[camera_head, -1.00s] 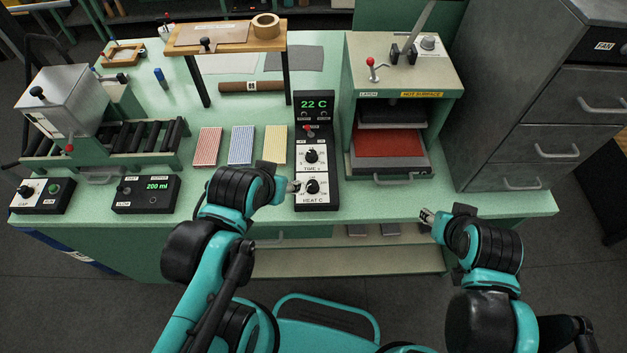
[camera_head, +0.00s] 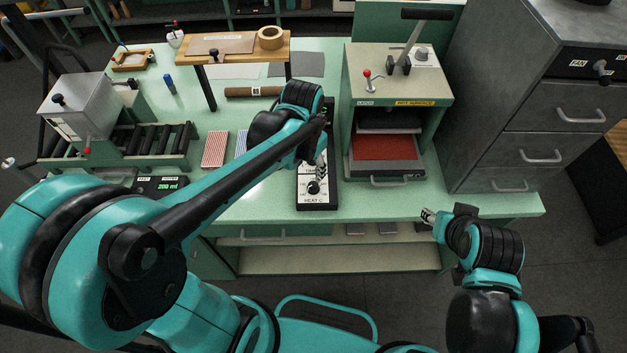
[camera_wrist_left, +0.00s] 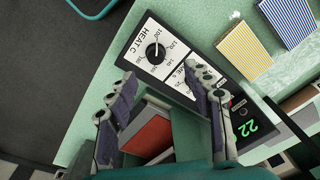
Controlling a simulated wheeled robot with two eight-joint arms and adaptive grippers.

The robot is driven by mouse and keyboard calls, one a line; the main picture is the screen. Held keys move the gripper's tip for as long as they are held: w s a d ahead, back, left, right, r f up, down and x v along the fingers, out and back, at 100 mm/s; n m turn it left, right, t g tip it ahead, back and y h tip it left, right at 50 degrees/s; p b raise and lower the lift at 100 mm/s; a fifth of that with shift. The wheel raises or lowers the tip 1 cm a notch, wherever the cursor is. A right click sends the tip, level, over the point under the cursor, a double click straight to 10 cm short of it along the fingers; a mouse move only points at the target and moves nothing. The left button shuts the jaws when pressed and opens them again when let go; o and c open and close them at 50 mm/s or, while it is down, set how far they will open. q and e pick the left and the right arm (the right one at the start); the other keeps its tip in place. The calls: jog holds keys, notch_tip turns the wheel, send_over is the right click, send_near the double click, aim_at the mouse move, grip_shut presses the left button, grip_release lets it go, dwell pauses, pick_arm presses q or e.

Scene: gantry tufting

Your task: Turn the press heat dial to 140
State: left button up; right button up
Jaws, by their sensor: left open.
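The heat dial (camera_head: 314,187) is a black knob on a white HEAT C plate at the front of the black press control box (camera_head: 331,203). In the left wrist view the heat dial (camera_wrist_left: 155,52) is unobstructed, with numbers around it. My left gripper (camera_head: 321,168) is just behind and above the dial, apart from it. In the left wrist view its open, empty fingers (camera_wrist_left: 160,74) point toward the dial, over the time dial area, which is partly hidden. The green display (camera_wrist_left: 245,131) reads 22. My right gripper (camera_head: 428,216) is at the bench's front edge, away from the dial.
The press (camera_head: 398,75) with its red pad (camera_head: 382,147) stands right of the control box. Red, blue and yellow striped pads lie left of it; the yellow one (camera_wrist_left: 291,20) shows in the left wrist view. A grey cabinet (camera_head: 500,150) stands at the right.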

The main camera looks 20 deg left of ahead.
aim_at(313, 185)
pick_arm(q)
jog(key=shift+w+d+f+m+g, duration=0.3)
jog(key=shift+w+d+f+g, duration=0.15)
jog(key=shift+f, duration=0.35)
notch_tip(313, 185, down, 8)
jog(key=shift+r+b, duration=0.2)
jog(key=shift+b, duration=0.85)
jog(key=c, duration=1.2)
